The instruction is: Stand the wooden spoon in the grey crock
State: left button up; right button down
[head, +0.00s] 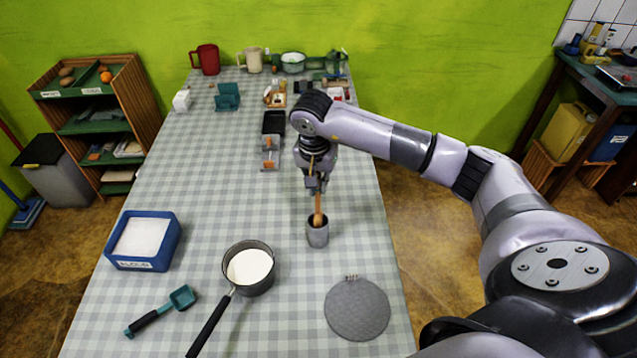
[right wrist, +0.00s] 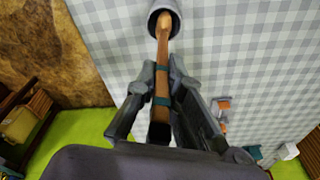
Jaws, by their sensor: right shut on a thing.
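The wooden spoon (head: 318,206) is upright in the head view, its lower end inside the mouth of the grey crock (head: 317,236). The crock stands on the checked table, right of the saucepan. My right gripper (head: 316,184) is above the crock and shut on the upper part of the spoon. In the right wrist view the spoon (right wrist: 163,62) runs from between the fingers (right wrist: 161,90) into the crock (right wrist: 165,12). Whether the spoon touches the crock's bottom is hidden. My left gripper is not in view.
A saucepan (head: 263,284) of white contents stands left of the crock, its handle toward the front. A round grey mat (head: 357,309) lies front right. Table around the crock is clear.

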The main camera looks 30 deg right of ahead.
aim_at(318, 202)
jog(key=shift+f+b, duration=2.85)
jog(key=shift+f, duration=0.45)
jog(key=c, duration=1.6)
grip_release()
jog(key=o, duration=0.5)
jog(key=shift+o, duration=0.2)
jog(key=shift+r, duration=0.15)
notch_tip(318, 202, up, 8)
jog(key=p, duration=0.4)
jog(key=shift+p, duration=0.3)
